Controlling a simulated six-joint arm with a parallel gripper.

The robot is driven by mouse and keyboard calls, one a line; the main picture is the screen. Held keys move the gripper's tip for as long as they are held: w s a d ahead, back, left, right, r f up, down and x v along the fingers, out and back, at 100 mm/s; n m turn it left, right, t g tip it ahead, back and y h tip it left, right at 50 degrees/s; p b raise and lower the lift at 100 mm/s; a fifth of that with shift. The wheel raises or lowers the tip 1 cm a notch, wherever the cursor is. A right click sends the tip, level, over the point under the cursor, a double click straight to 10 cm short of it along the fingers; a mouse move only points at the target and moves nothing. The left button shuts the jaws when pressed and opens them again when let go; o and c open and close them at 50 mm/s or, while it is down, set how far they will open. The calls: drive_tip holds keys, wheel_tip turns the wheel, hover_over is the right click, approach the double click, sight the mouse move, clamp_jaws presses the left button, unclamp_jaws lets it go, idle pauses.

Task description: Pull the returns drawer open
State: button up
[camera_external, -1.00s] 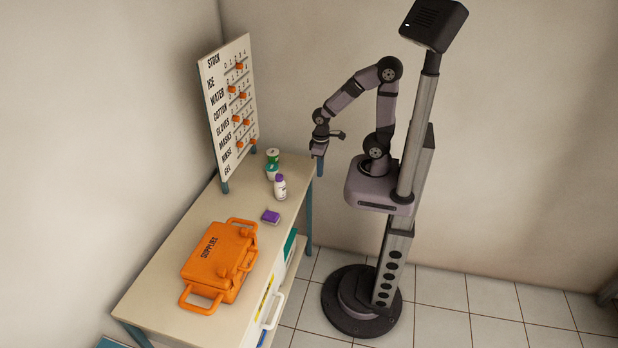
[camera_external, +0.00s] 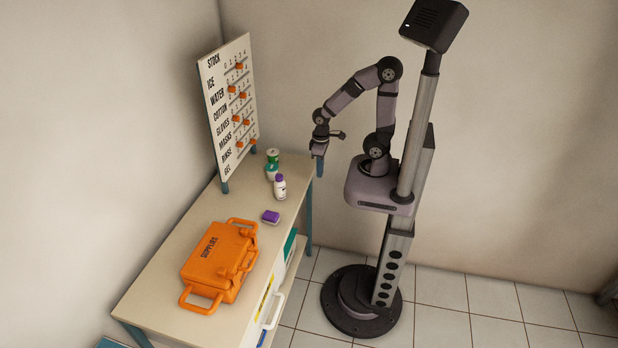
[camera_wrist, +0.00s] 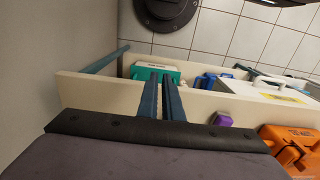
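In the wrist view a white drawer unit (camera_wrist: 262,90) with a yellow label (camera_wrist: 284,99) and a pale handle (camera_wrist: 280,86) sits below the table's front edge; the label cannot be read. In the external view the white handle (camera_external: 273,312) shows at the table's front side, below the orange case. How far the drawer is out is unclear. My gripper (camera_external: 318,152) is near the table's far end, well away from the handle. In the wrist view the two dark fingers of my gripper (camera_wrist: 160,78) are close together, with nothing visible between them.
The table (camera_external: 180,250) holds an orange supplies case (camera_external: 217,262), a purple-topped block (camera_external: 271,217), a white bottle (camera_external: 280,188), green containers (camera_external: 272,165) and a stock board (camera_external: 215,90). A teal box (camera_wrist: 155,70) is on the lower shelf. The tiled floor before the table is open.

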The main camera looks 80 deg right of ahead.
drive_tip(key=o, duration=0.5)
drive_tip(key=shift+f, duration=0.15)
drive_tip(key=shift+o, duration=0.2)
drive_tip(key=shift+w+a+f+b, duration=0.15)
drive_tip(key=shift+a+f+b, duration=0.1)
drive_tip(key=shift+b, duration=0.25)
drive_tip(key=n+t+b, duration=1.6)
drive_tip(key=n+b, duration=0.2)
drive_tip(key=b, duration=2)
approach(278, 308)
drive_tip(key=w+f, duration=0.1)
drive_tip(key=w, duration=0.2)
drive_tip(key=shift+w+a+f+b, duration=0.15)
drive_tip(key=shift+w+f, duration=0.1)
drive_tip(key=shift+w, duration=0.9)
drive_tip(key=shift+w+d+f+b, duration=0.1)
drive_tip(key=shift+w+f, duration=0.2)
drive_tip(key=shift+w, duration=0.85)
drive_tip(key=shift+w+a+f+b, duration=0.15)
drive_tip(key=shift+w+f, duration=0.1)
drive_tip(key=shift+w, duration=0.9)
